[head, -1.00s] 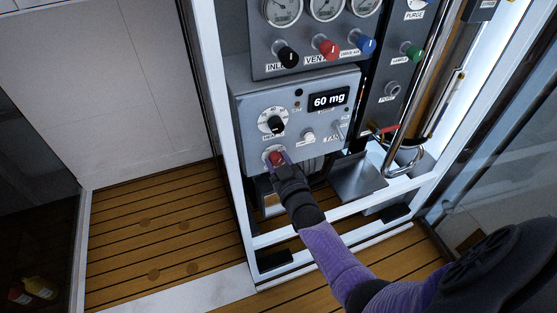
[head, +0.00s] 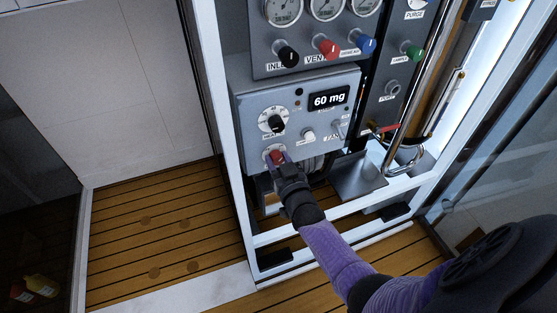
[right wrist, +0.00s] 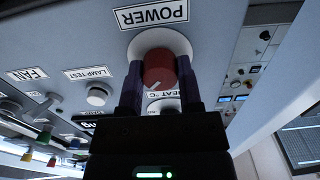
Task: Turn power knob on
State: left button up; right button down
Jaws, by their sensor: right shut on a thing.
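The red power knob (head: 276,157) sits at the lower left of the grey control box with the "60 mg" display (head: 328,99). My right gripper (head: 279,163) reaches up to the knob from below. In the right wrist view its two dark fingers (right wrist: 160,85) stand on either side of the knob, shut on it. My left gripper is not in view.
A black-pointer heat dial (head: 272,121) is just above the knob. A lamp test button (head: 308,135) and fan switch (head: 339,127) are to its right. A grey tray (head: 357,177) and white frame rails are near the forearm. Wooden floor (head: 165,225) lies open at left.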

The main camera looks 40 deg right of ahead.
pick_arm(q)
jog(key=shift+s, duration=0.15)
pick_arm(e)
jog(key=shift+c, duration=1.3)
grip_release()
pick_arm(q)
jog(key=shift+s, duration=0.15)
pick_arm(e)
jog(key=shift+s, duration=0.2)
pick_arm(q)
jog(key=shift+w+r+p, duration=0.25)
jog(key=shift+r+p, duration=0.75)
jog(key=shift+p, duration=0.05)
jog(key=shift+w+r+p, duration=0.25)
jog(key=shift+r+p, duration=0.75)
pick_arm(e)
jog(key=v, duration=0.9)
jog(key=shift+s+a, duration=0.15)
jog(key=shift+s, duration=0.1)
